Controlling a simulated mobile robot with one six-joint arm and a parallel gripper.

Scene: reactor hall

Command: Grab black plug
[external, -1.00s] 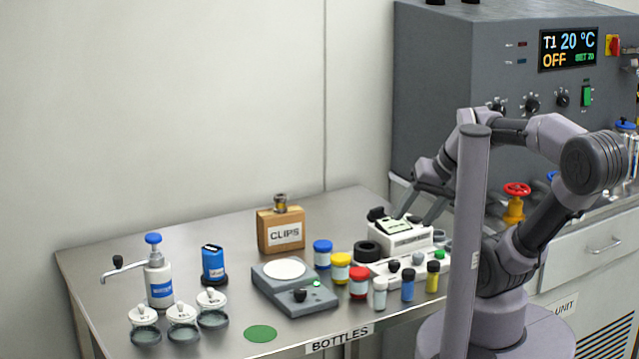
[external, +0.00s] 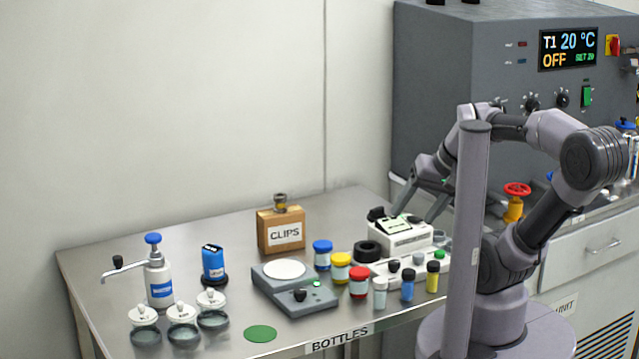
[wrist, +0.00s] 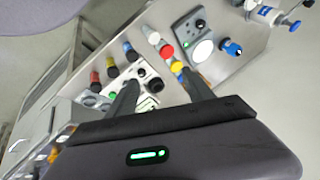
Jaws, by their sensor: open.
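A small black plug (external: 393,265) stands in a low white holder (external: 376,272) near the table's front right, with a grey and a green plug beside it. What looks like the same plug shows in the wrist view (wrist: 142,73), small and blurred. My gripper (external: 420,205) is open and empty, above and behind the holder, near the white instrument (external: 398,240). In the wrist view my gripper (wrist: 158,80) has its two fingers spread over the table, apart from the plug.
Several vials stand just in front of the holder, including a blue one (external: 408,286). A black ring (external: 367,250) lies behind it. Red, yellow and blue jars (external: 322,254) and a scale (external: 294,288) stand to the left. The back left of the table is clear.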

